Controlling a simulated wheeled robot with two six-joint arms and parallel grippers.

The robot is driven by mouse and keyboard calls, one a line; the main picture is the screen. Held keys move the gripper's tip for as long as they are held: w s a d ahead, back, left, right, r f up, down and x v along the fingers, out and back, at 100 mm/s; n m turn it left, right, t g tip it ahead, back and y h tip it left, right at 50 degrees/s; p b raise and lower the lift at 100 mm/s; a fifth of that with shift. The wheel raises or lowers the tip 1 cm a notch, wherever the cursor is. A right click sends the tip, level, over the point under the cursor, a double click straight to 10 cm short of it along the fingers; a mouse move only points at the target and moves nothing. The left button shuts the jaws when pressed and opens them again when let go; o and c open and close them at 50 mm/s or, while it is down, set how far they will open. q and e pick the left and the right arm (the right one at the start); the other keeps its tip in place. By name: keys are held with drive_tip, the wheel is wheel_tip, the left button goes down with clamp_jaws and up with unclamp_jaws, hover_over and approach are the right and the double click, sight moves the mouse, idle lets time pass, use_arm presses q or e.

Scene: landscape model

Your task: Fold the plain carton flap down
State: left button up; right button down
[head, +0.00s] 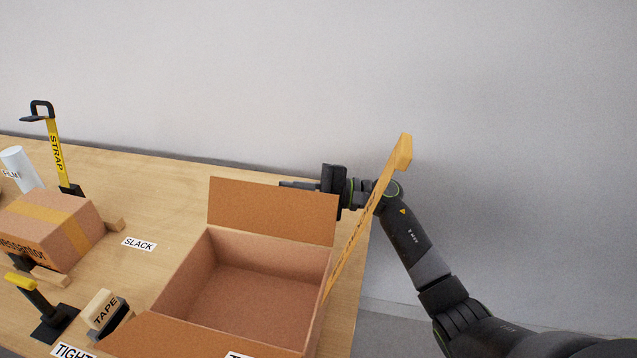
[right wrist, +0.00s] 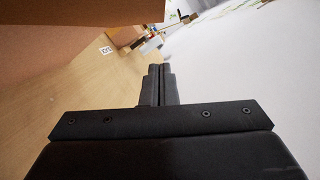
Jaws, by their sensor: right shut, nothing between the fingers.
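The open carton (head: 172,287) stands on the table. Its back flap (head: 270,212) is plain brown and stands up, leaning slightly back. My left gripper is not in view.
At left are a taped box (head: 60,225), a yellow STRAP tool (head: 55,150), a white roll (head: 20,167), a TAPE block (head: 101,309) and a yellow-handled tool (head: 32,292). A SLACK label (head: 139,244) lies on the table. A grey wall is behind.

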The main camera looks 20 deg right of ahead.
sight(285, 190)
drive_tip(key=shift+s+a+r+p, duration=1.05)
drive_tip(key=shift+s+a+p, duration=0.15)
drive_tip(key=shift+s, duration=0.15)
